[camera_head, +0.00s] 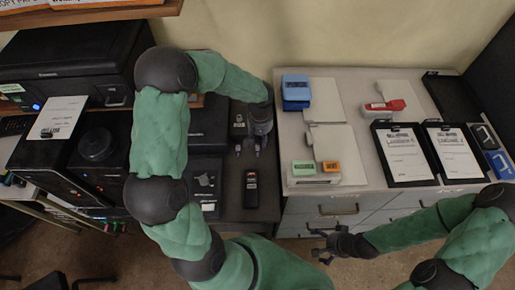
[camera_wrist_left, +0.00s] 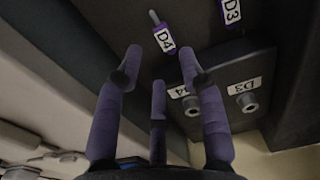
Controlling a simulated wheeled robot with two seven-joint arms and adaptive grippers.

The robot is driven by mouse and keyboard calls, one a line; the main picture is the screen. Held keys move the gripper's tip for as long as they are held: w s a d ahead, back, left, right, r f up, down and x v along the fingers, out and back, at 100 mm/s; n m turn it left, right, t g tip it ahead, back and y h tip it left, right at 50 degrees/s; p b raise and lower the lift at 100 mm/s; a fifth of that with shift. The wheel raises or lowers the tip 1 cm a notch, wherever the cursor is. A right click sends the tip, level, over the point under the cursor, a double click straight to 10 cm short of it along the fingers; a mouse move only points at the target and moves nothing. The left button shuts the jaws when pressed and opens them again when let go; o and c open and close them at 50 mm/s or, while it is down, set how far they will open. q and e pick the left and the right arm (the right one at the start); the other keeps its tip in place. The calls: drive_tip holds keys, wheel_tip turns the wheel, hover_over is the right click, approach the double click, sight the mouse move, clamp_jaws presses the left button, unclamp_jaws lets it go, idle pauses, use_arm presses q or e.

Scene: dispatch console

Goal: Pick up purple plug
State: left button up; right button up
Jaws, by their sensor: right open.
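In the left wrist view a plug with a white D4 label and purple edging (camera_wrist_left: 164,38) lies on a dark surface, beyond and between my fingertips. A second plug labelled D3 with purple edging (camera_wrist_left: 231,12) is at the top right, partly cut off. My left gripper (camera_head: 248,150) points down over the dark desk; in the wrist view its fingers (camera_wrist_left: 158,66) are apart with nothing between them. The plugs cannot be made out clearly in the head view. My right gripper (camera_head: 322,247) is open and empty in front of the drawers.
A dark block with sockets (camera_wrist_left: 221,98) and D3 and D4 labels stands beside the plugs. A black handheld device (camera_head: 251,188) lies on the dark desk (camera_head: 233,205). The light cabinet (camera_head: 360,185) to the right bears clipboards (camera_head: 404,155), a red stapler (camera_head: 384,105) and blue boxes (camera_head: 296,92).

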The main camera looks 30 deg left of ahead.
sight(259, 146)
use_arm(q)
wheel_tip(259, 146, down, 5)
drive_tip(key=shift+s+a+r+b, duration=0.1)
drive_tip(key=shift+b, duration=0.7)
drive_tip(key=c, duration=0.7)
drive_tip(key=shift+c, duration=0.2)
drive_tip(key=shift+r, duration=0.5)
wheel_tip(259, 146, up, 2)
drive_tip(key=shift+r+p, duration=0.15)
drive_tip(key=shift+p, duration=0.55)
drive_tip(key=s+d+r+p, duration=0.3)
drive_tip(key=s+r, duration=0.6)
drive_tip(key=s, duration=0.4)
drive_tip(key=shift+s+d+r, duration=0.25)
drive_tip(key=shift+s+r, duration=0.05)
drive_tip(key=shift+r, duration=0.05)
